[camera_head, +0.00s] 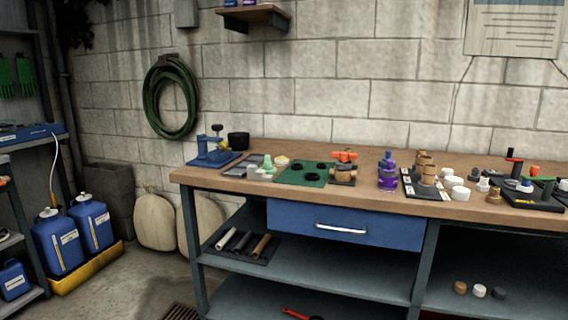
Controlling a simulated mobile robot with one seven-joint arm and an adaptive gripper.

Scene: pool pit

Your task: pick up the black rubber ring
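Several small black rings lie flat on a green mat (297,177) on the workbench, left of its middle. My gripper is not in view.
The wooden workbench (380,206) stands against a block wall. Left of the mat are white and pale green parts and a blue vise-like tool (212,155). Right of it are an orange-topped fitting (344,157) and a purple bottle (388,173). Floor is free at front left.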

